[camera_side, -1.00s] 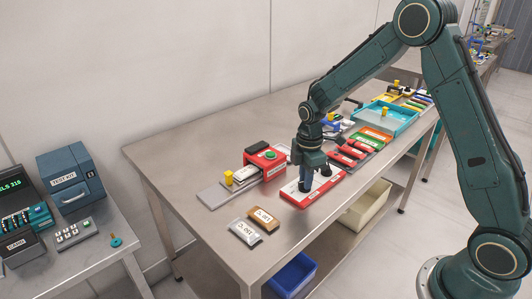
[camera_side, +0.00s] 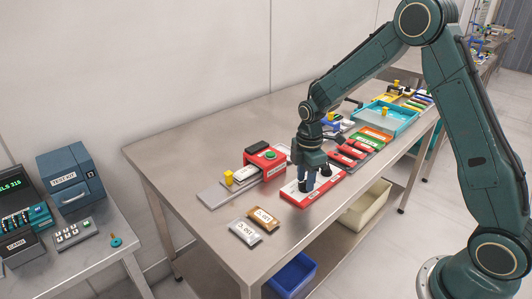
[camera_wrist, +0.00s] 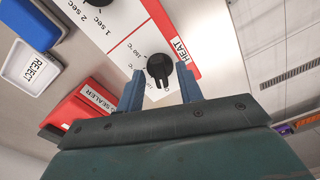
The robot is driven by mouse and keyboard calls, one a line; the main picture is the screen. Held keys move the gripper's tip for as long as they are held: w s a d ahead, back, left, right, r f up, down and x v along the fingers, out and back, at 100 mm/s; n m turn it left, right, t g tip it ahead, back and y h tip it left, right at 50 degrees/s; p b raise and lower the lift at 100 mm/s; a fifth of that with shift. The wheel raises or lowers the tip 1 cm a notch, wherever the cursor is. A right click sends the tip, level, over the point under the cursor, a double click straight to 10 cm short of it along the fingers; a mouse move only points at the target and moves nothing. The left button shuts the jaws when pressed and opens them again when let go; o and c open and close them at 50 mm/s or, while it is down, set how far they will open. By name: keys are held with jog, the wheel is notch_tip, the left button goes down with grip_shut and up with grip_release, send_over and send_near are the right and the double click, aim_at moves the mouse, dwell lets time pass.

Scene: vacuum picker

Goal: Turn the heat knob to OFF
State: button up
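The heat knob (camera_wrist: 159,67) is black and round with a pointer ridge, on a white panel (camera_wrist: 137,45) with red edges, marked HEAT in the wrist view. A temperature mark shows beside the knob; other marks are too small or partly hidden to read surely. My gripper (camera_wrist: 161,82) is open, with one blue finger on each side of the knob's lower part and a gap to it; contact is not visible. In the side view my gripper (camera_side: 314,181) points down over the red-and-white panel (camera_side: 300,197), and its fingers hide the knob.
A red sealer box (camera_side: 266,164) with a green button stands left of the panel. Two labelled packets, one brown (camera_side: 262,218) and one grey (camera_side: 245,233), lie in front. Red items (camera_side: 352,151) and a blue tray (camera_side: 388,119) are to the right. The bench's left end is bare.

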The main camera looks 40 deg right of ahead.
aim_at(305, 181)
notch_tip(305, 181, up, 14)
dwell(0.7)
jog(key=s+a+r+m+t, duration=0.35)
jog(key=s+r+m, duration=0.45)
jog(key=s, duration=0.5)
jog(key=s+a+m+t, duration=0.2)
jog(key=s+m, duration=0.3)
jog(key=s, duration=0.8)
jog(key=shift+r+m, duration=0.15)
jog(key=shift+m, duration=0.15)
